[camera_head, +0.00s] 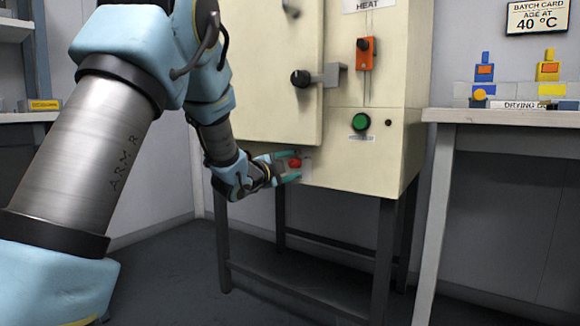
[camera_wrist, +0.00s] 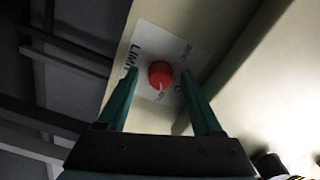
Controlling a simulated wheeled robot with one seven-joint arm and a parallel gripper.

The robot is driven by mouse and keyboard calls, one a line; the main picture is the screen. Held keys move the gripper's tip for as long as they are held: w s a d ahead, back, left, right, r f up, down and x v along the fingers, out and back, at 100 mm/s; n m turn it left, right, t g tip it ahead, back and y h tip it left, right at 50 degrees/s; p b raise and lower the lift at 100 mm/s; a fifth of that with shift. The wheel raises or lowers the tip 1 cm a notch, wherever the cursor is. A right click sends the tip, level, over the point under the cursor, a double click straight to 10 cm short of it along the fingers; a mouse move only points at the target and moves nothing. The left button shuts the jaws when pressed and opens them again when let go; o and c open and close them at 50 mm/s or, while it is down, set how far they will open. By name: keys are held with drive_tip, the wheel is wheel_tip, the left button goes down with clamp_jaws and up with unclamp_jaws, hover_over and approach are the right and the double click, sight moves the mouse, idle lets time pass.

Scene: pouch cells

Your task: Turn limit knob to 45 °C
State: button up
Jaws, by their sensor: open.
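The limit knob (camera_head: 295,163) is small, round and red, low on the front of the cream cabinet. In the wrist view the red knob (camera_wrist: 161,74) sits on a white label plate (camera_wrist: 143,60) with "LIMIT" lettering, partly readable. A pale pointer line shows at the knob's lower edge; the scale numbers are too small to read. My gripper (camera_head: 287,167) is at the knob. In the wrist view my gripper (camera_wrist: 158,88) is open, with one teal finger on each side of the knob and a gap to it on both sides.
The cabinet (camera_head: 350,165) stands on dark legs. Above the knob are a green button (camera_head: 360,122), a black door handle (camera_head: 302,78) and an orange heat switch (camera_head: 365,54). A bench (camera_head: 500,116) stands right. A batch card (camera_head: 537,17) reads "AGE AT 40 °C".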

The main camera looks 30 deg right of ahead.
drive_tip(key=p+v, duration=0.2)
drive_tip(key=v, duration=0.8)
drive_tip(key=shift+s+a+p, duration=0.15)
drive_tip(key=shift+a+p, duration=0.2)
